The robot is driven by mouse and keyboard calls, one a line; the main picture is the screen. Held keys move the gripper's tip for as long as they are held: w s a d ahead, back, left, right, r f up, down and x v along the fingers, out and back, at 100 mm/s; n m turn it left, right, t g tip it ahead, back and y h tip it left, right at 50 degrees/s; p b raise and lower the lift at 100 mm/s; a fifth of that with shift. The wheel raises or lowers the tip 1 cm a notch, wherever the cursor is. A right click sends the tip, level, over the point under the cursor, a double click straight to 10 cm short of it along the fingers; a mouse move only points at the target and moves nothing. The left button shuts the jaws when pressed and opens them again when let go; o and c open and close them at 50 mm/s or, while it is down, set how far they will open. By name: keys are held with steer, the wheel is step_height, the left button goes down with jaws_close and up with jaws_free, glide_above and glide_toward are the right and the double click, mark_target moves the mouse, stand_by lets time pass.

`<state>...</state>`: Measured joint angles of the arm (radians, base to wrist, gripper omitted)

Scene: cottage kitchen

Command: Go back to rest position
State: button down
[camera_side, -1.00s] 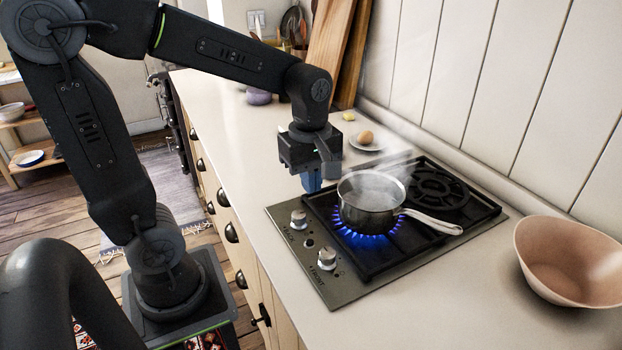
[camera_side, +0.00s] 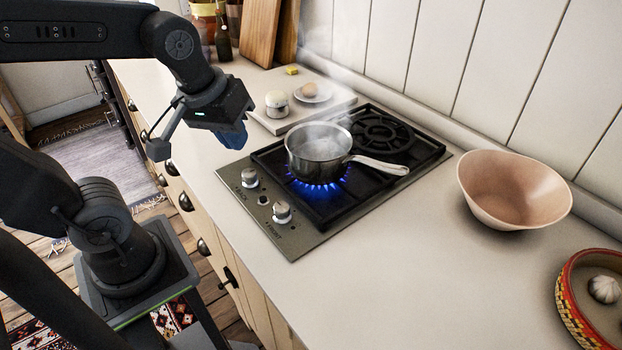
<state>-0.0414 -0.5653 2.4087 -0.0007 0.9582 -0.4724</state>
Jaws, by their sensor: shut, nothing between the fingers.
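My gripper (camera_side: 234,138) is at the upper left, over the counter just left of the hob. Its blue fingers are shut and empty, partly hidden behind the dark gripper body. A steel saucepan (camera_side: 316,158) stands on the hob (camera_side: 300,243) over a lit burner with blue flames. Steam rises from the pan, and its handle points right. My gripper is apart from the pan.
A pink bowl (camera_side: 513,192) and a basket with garlic (camera_side: 572,300) stand at the right. The front counter is clear.

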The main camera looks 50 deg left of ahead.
steer(key=m, duration=0.2)
steer(key=s+m+t, duration=0.1)
steer(key=m, duration=0.1)
steer(key=s+d+m, duration=0.1)
steer(key=shift+s+r+m+t, duration=0.2)
steer(key=shift+r+m+t, duration=0.1)
steer(key=shift+r+m, duration=0.1)
